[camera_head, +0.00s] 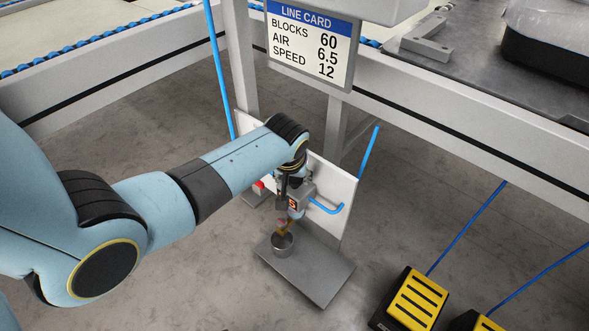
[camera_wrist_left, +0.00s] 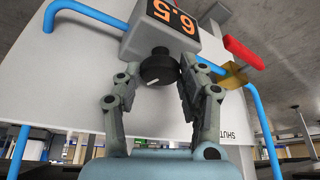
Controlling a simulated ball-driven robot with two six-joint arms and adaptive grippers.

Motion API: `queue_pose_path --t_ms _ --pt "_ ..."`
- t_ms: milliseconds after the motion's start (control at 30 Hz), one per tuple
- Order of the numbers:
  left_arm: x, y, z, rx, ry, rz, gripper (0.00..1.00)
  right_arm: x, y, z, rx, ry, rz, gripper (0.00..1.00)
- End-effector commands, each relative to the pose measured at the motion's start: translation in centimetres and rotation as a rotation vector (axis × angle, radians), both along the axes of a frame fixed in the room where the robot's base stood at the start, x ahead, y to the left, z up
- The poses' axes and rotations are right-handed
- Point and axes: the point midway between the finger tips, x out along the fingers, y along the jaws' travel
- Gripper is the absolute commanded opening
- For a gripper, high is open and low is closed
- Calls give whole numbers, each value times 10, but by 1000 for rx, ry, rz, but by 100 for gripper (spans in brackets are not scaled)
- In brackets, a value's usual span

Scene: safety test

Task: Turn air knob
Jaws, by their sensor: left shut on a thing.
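The air knob (camera_wrist_left: 158,66) is a black round knob with a white mark, under a grey regulator box (camera_wrist_left: 150,38) whose orange display reads 6.5, upside down in the left wrist view. In the head view the box (camera_head: 304,191) sits on a white panel (camera_head: 335,190); the knob is hidden there behind my wrist. My left gripper (camera_wrist_left: 159,70) has a finger on each side of the knob and is shut on it; it also shows in the head view (camera_head: 283,190). The line card (camera_head: 311,38) reads blocks 60, air 6.5, speed 12. My right gripper is out of view.
A red lever (camera_wrist_left: 243,52) and a brass part (camera_wrist_left: 232,76) are beside the regulator. Blue hoses (camera_wrist_left: 83,12) run along the panel. A grey cup (camera_head: 282,243) stands on the base plate (camera_head: 315,273). Yellow pedals (camera_head: 415,300) are at lower right.

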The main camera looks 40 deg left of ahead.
Motion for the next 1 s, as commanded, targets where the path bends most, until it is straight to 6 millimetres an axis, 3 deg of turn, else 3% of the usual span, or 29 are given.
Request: queue_pose_path --t_ms 133,167,233,500,667,1000 --pt "0 0 -1 0 1 0 7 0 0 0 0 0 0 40" --pt "0 0 -1 0 1 1 42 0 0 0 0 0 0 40" --pt "0 0 -1 0 1 1 49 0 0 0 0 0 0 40" --pt "-1 0 1 0 0 2 49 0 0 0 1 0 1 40" --pt "-5 -3 13 0 -1 2 49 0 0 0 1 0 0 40" --pt "-29 -14 78 -1 -3 1 49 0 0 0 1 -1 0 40"
